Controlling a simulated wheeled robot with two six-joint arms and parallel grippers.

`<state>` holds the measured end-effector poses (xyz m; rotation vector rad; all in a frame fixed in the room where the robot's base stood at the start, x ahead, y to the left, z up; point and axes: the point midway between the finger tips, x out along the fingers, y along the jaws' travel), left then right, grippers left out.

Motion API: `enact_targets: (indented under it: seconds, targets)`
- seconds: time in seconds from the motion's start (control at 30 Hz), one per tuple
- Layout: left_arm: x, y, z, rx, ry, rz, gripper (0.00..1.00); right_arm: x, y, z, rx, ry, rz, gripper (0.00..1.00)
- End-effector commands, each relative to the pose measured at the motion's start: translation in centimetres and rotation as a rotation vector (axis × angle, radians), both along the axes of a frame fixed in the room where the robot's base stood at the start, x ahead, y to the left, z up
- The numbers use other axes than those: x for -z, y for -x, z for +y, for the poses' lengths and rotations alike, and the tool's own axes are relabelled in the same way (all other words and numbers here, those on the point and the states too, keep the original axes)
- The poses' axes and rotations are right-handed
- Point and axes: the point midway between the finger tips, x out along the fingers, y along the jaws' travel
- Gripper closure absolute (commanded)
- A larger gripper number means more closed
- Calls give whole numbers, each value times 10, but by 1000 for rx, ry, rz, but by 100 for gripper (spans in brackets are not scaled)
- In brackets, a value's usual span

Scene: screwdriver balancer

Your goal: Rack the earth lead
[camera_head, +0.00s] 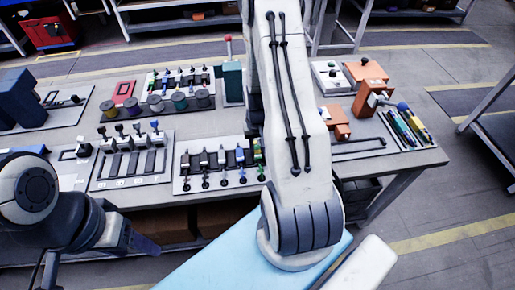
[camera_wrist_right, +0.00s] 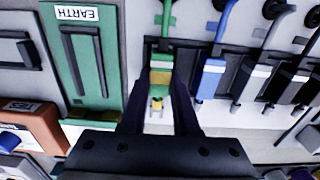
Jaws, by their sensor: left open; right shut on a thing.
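In the right wrist view, my right gripper (camera_wrist_right: 160,108) is shut on the green-and-yellow earth lead (camera_wrist_right: 160,79), whose green upper part runs up to the top edge. A white piece shows between the fingers below it. Whether the lead touches the board cannot be told. The green holder marked EARTH (camera_wrist_right: 88,62), with a dark slot, stands just left of the lead. In the head view my right arm hides my right gripper. My left gripper (camera_head: 128,240) is open and empty at the lower left, in front of the bench.
A blue lead (camera_wrist_right: 211,76) and several black ones stand close to the right of the earth lead. The lead board (camera_head: 188,186) shows beside my right arm. An orange box (camera_wrist_right: 32,124) lies left below the EARTH holder. Spools and tool boards crowd the bench.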

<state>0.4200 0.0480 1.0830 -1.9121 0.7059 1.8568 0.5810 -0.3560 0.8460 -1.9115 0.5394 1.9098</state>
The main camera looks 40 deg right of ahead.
Motion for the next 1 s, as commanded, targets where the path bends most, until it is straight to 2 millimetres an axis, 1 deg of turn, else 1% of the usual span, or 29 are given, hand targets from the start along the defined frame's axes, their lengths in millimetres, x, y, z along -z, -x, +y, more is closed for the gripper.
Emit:
enact_targets:
  seconds: [0.17, 0.2, 0.27, 0.3, 0.57, 0.67, 0.77, 1.0]
  targets:
    - [0, 0, 0, 0, 0, 0, 36, 0, 0, 0, 0, 0, 0, 100]
    - [0, 0, 0, 0, 0, 0, 36, 0, 0, 0, 0, 0, 0, 63]
    - [0, 0, 0, 0, 0, 0, 36, 0, 0, 0, 0, 0, 0, 40]
    - [0, 0, 0, 0, 0, 0, 36, 0, 0, 0, 0, 0, 0, 36]
    - [0, 0, 0, 0, 0, 0, 36, 0, 0, 0, 0, 0, 0, 36]
    - [0, 0, 0, 0, 0, 0, 36, -4, 0, 0, 0, 1, -1, 36]
    - [2, 0, 0, 0, 0, 0, 36, -16, -1, 0, 0, 2, -3, 36]
    - [4, 0, 0, 0, 0, 0, 36, -62, -1, -1, 0, 4, -6, 36]
